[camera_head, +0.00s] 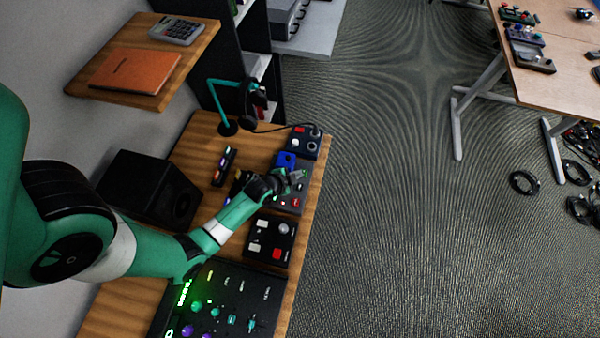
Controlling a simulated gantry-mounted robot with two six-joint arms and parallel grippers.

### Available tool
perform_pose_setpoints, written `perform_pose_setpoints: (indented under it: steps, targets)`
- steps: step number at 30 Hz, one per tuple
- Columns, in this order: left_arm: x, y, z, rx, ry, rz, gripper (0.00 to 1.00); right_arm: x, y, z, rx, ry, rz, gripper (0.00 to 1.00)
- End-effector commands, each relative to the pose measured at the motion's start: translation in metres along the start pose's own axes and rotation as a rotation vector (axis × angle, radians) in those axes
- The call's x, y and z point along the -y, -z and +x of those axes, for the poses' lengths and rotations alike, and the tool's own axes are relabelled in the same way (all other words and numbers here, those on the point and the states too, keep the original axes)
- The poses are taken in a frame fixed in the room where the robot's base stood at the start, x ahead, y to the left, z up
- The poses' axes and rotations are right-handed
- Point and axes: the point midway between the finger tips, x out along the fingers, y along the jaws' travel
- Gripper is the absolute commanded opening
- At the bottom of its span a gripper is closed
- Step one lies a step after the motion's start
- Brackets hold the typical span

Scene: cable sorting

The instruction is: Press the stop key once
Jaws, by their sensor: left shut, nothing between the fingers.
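My left arm reaches in from the left over the wooden desk. Its gripper (297,175) is shut and empty, over a grey control panel (292,203) with small red marks, whose upper part it hides. I cannot tell whether the fingertips touch the panel. A black box (262,228) nearer the viewer has pale keys, a grey knob and a red key (277,253). Another dark box (311,147) beyond the gripper carries a red button (299,129) and a pale round knob. No label is readable, so I cannot tell which key is stop. My right gripper is not in view.
A black mixer-like console (230,290) with lit knobs lies at the desk's near end. A black speaker (150,188), a small dark device (224,166) and a teal stand (222,110) are also on the desk (205,145). Open carpet lies to the right.

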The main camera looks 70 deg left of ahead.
Motion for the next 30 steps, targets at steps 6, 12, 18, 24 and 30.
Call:
perform_pose_setpoints:
  steps: [6, 12, 18, 24, 30]
  targets:
    - [-0.013, -0.013, 0.018, 0.0, 0.0, 0.0, 0.0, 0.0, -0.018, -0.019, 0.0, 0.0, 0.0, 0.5]
    - [-0.029, -0.029, 0.04, -0.001, 0.0, 0.0, 0.0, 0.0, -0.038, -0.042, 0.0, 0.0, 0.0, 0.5]
    - [-0.041, -0.04, 0.056, -0.001, 0.0, 0.0, 0.0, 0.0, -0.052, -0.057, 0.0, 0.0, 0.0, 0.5]
    - [-0.043, -0.043, 0.06, -0.001, 0.0, 0.0, 0.0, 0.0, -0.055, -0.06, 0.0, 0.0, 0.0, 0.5]
    - [-0.043, -0.043, 0.059, -0.001, 0.0, 0.0, 0.0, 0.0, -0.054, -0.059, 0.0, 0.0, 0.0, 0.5]
